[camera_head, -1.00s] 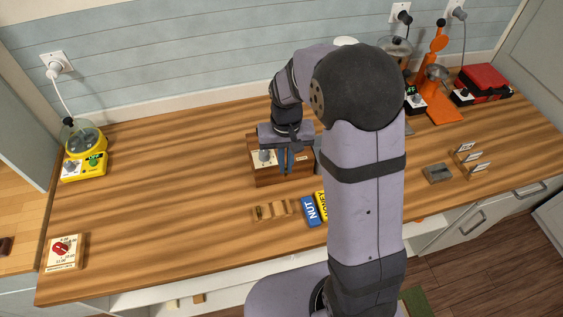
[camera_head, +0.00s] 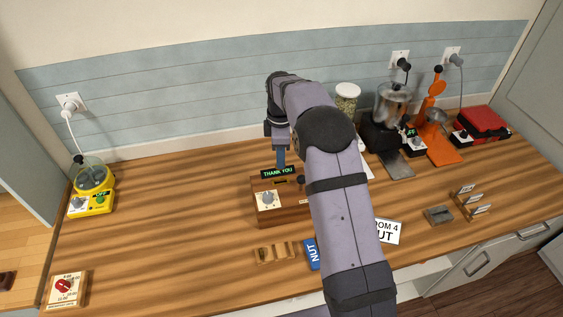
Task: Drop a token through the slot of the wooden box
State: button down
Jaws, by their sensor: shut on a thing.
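The wooden box (camera_head: 267,216) stands on the counter. It has a white panel with a round knob on its front and a lit display (camera_head: 278,173) reading "THANK YOU" at its top back. Its slot cannot be made out. My gripper (camera_head: 281,167) is above the box's back edge, fingers pointing down, the tips ending at the display. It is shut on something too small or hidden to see. A small wooden rack (camera_head: 275,253) lies in front of the box with a dark piece at its left end; I cannot tell whether that is a token.
A blue "NUT" block (camera_head: 312,254) and a white sign (camera_head: 388,232) lie by my arm, which hides part of the counter. A yellow appliance (camera_head: 92,194) stands left. A blender, an orange stand (camera_head: 442,149) and a red case (camera_head: 483,122) stand back right. The left middle counter is clear.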

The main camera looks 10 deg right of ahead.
jog(key=shift+n, duration=1.2)
jog(key=shift+f, duration=0.1)
jog(key=shift+f+b, duration=1.8)
jog(key=shift+f, duration=0.5)
jog(key=shift+p, duration=0.35)
jog(key=shift+f+b, duration=0.6)
jog(key=shift+f, duration=0.5)
jog(key=c, duration=1.4)
grip_release()
jog(key=shift+o, duration=0.2)
jog(key=shift+r, duration=0.2)
